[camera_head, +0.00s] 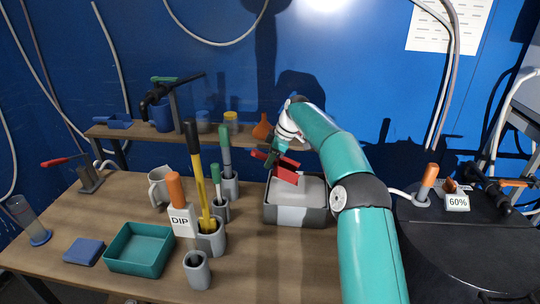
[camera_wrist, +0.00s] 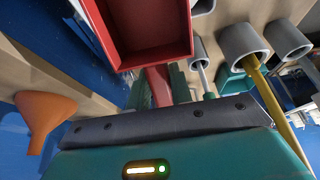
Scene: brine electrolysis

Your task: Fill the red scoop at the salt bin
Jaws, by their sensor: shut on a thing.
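The red scoop (camera_head: 287,172) is in my gripper, which is shut on its handle; in the wrist view the scoop's open tray (camera_wrist: 150,30) faces the camera and looks empty. My gripper (camera_head: 271,157) is above the back left of the salt bin in the head view; its fingers also show around the handle in the wrist view (camera_wrist: 159,88). The salt bin (camera_head: 297,216) is a grey box with pale salt (camera_head: 311,190) inside. The scoop is tilted over the salt; I cannot tell whether its lower edge touches it.
Left of the bin stand grey cylindrical holders (camera_head: 197,270) with tall green- and yellow-handled tools. An orange funnel (camera_head: 262,127) sits on the shelf (camera_head: 105,131) behind. A teal tray (camera_head: 140,250) lies front left. A dark round drum (camera_head: 450,235) stands right.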

